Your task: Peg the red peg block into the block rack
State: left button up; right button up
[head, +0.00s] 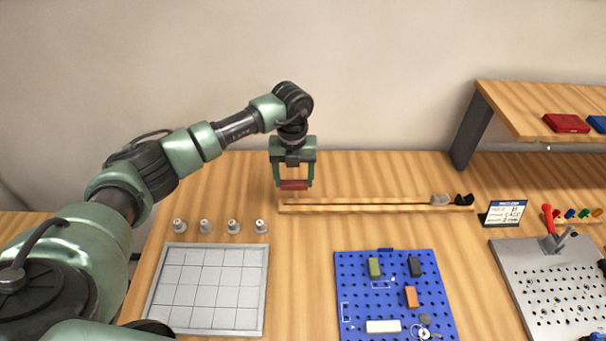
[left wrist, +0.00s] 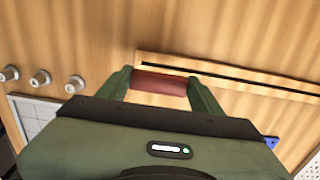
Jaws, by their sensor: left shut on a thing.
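My left gripper (head: 293,184) is shut on the red peg block (head: 294,186), holding it level between the two green fingers near the back of the table. In the left wrist view the red block (left wrist: 160,84) spans the gap between the fingertips, and its underside is hidden. The blue perforated board (head: 350,300), apparently the block rack, lies in front and to the right of the gripper. It bears a green block (head: 374,267), a dark block (head: 414,266), an orange block (head: 410,297) and a white block (head: 382,326). My right gripper does not show.
A slotted wooden rail (head: 370,208) runs right of the gripper, with small grey and black pieces at its right end. Several small knobs (head: 232,226) stand behind a gridded white tray (head: 265,290). A grey perforated plate (head: 510,265) and a raised shelf (head: 500,95) are at right.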

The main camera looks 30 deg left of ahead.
aim_at(295, 203)
pick_arm(q)
jog(key=shift+f+b, duration=0.35)
jog(key=shift+f, duration=0.3)
notch_tip(295, 203, down, 3)
jog(key=shift+f+b, duration=0.15)
jog(key=shift+b, duration=1)
jog(key=shift+f+b, duration=0.45)
jog(key=shift+f, duration=0.2)
jog(key=shift+f+b, duration=0.45)
jog(key=shift+f, duration=0.2)
jog(key=o, duration=1.4)
jog(key=shift+r, duration=0.1)
